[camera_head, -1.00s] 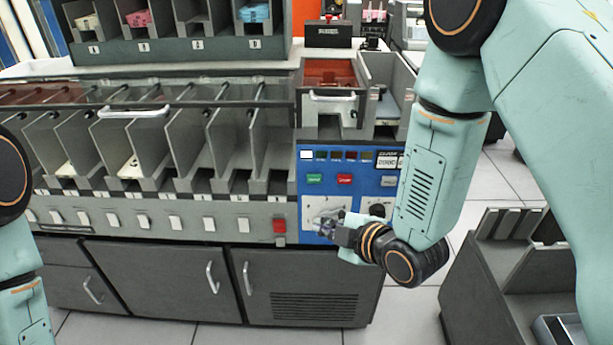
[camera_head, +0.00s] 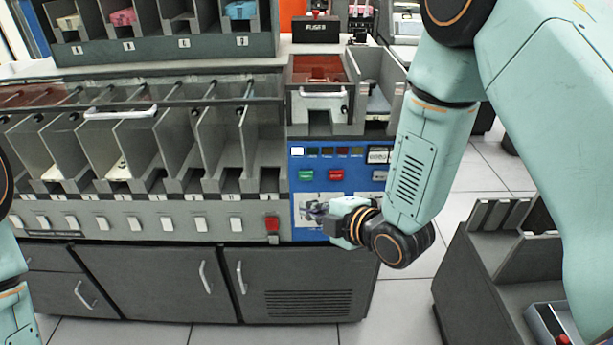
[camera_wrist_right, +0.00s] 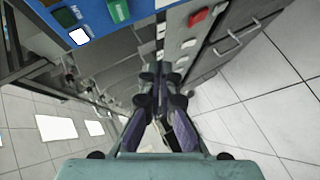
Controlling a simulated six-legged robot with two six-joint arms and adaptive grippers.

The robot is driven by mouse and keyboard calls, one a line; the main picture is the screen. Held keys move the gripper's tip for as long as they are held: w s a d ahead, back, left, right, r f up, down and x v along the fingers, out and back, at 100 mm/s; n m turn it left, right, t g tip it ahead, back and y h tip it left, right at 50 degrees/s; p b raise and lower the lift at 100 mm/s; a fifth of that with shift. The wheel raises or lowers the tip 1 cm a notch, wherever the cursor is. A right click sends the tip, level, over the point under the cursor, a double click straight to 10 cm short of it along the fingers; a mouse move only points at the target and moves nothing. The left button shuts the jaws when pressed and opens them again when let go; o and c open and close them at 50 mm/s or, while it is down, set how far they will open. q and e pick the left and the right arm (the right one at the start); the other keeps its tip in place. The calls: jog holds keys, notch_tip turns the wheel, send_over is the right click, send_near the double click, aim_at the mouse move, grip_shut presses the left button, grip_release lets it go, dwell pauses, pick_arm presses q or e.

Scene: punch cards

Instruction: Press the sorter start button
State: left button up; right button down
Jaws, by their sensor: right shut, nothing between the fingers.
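The sorter's blue control panel (camera_head: 296,220) stands at the right end of the machine. It carries a green button (camera_head: 306,174) with a red button (camera_head: 336,174) to its right; their labels are too small to read. My right gripper (camera_head: 312,209) is shut and empty in front of the panel, below the green button in the picture. I cannot tell whether it touches the panel. In the right wrist view, the gripper (camera_wrist_right: 162,75) shows its fingers together, with the green button (camera_wrist_right: 118,11) up and left of them. My left gripper is out of view.
A red switch (camera_head: 272,224) ends a row of white switches left of the panel. Card pockets with a glass cover (camera_head: 190,92) fill the machine's left. A dark grey cart (camera_head: 475,290) stands at the right. Floor shows between machine and cart.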

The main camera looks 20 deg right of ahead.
aim_at(306, 175)
jog(key=shift+w+d+b, duration=0.1)
jog(key=shift+w+d, duration=0.2)
jog(key=shift+w, duration=0.9)
jog(key=shift+w+d+b, duration=0.1)
jog(key=shift+w+d, duration=0.15)
jog(key=shift+w, duration=0.9)
jog(key=shift+w+d+b, duration=0.1)
jog(key=shift+w+d, duration=0.2)
jog(key=shift+w, duration=0.9)
jog(key=shift+w+d, duration=0.15)
jog(key=shift+w, duration=0.25)
